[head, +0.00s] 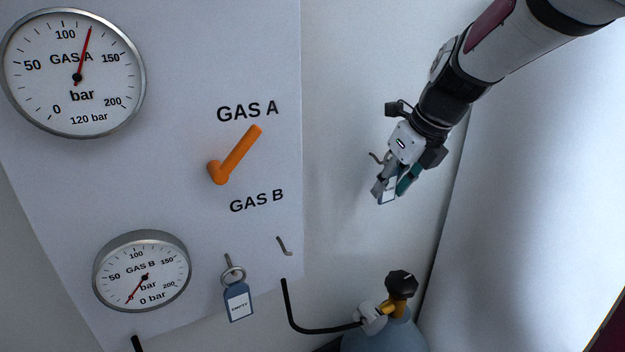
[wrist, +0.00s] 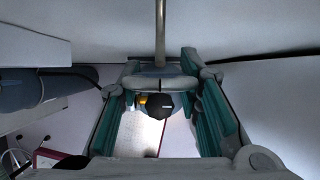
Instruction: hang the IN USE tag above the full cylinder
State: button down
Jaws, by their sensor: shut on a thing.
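My gripper (head: 388,188) is shut on a small tag (head: 387,197) with a blue-grey edge and a pale face, at the right of the panel in the head view. Its lettering is too small to read. A small hook (head: 376,157) shows just left of the gripper; I cannot tell whether the tag touches it. In the wrist view a metal rod (wrist: 160,35) comes down to a grey band (wrist: 160,83) between the fingers. A blue-grey cylinder (head: 385,338) with a black knob stands lower down, below the gripper. Gauge GAS A (head: 75,75) reads 120 bar; gauge GAS B (head: 143,272) reads 0 bar.
Another tag (head: 238,301), seemingly marked EMPTY, hangs by its ring from a hook at the panel's lower edge. A bare hook (head: 284,246) is right of it. An orange lever (head: 235,155) points up towards GAS A. A black hose (head: 310,328) runs to the cylinder valve.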

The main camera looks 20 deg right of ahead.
jog(key=w+f+b, duration=0.1)
jog(key=w+f, duration=0.1)
jog(key=w, duration=0.1)
jog(key=shift+a+f+b, duration=0.3)
jog(key=shift+b, duration=0.05)
jog(key=shift+f, duration=0.25)
dwell(0.9)
jog(key=c, duration=0.6)
grip_release()
jog(key=shift+s+r, duration=0.1)
jog(key=p+v, duration=0.5)
jog(key=v, duration=0.1)
jog(key=shift+s+r, duration=0.2)
jog(key=shift+r, duration=0.15)
